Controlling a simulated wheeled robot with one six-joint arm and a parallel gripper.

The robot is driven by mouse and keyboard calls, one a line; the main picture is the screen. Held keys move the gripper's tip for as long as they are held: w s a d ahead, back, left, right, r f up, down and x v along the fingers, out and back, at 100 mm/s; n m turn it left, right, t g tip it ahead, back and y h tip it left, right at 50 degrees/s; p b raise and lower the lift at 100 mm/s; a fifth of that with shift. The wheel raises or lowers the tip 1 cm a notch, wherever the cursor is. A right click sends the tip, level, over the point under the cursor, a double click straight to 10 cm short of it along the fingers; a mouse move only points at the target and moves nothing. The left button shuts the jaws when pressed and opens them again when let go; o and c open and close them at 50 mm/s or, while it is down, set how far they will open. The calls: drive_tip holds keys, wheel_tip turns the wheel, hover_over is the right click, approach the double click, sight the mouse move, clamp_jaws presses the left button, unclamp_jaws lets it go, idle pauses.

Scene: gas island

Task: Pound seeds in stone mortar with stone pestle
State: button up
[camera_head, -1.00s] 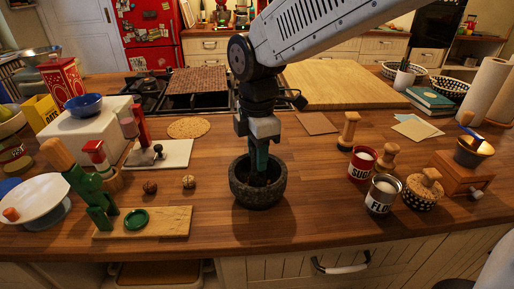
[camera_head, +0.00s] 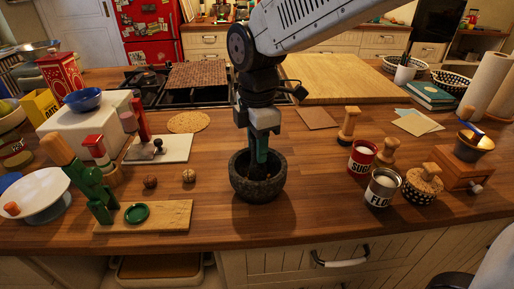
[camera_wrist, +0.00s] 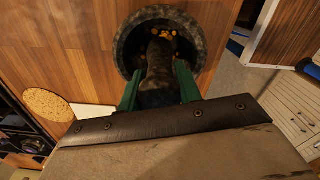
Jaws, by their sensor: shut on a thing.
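The dark stone mortar (camera_head: 262,186) stands upright on the wooden counter near its front edge. In the wrist view its round rim (camera_wrist: 126,47) shows below my gripper. My gripper (camera_head: 259,150) points down over the mortar. Its green fingers are shut on the dark stone pestle (camera_wrist: 158,72), which they hold from both sides, and the pestle's far end is inside the mortar. Several orange-yellow seeds (camera_wrist: 163,32) show in the bowl beside the pestle. I cannot tell whether the pestle touches the bottom.
Left of the mortar are two walnuts (camera_head: 189,176) and a wooden board (camera_head: 170,215) with a green ring. Right are the sugar tin (camera_head: 362,159), flour tin (camera_head: 381,189) and wooden grinder (camera_head: 465,172). A stove and a large cutting board (camera_head: 345,80) lie behind.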

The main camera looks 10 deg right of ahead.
drive_tip(key=shift+r, duration=0.45)
drive_tip(key=shift+f, duration=0.15)
drive_tip(key=shift+f, duration=0.9)
drive_tip(key=shift+r, duration=1.05)
drive_tip(key=shift+f, duration=0.1)
drive_tip(key=shift+f, duration=0.95)
drive_tip(key=shift+f, duration=0.15)
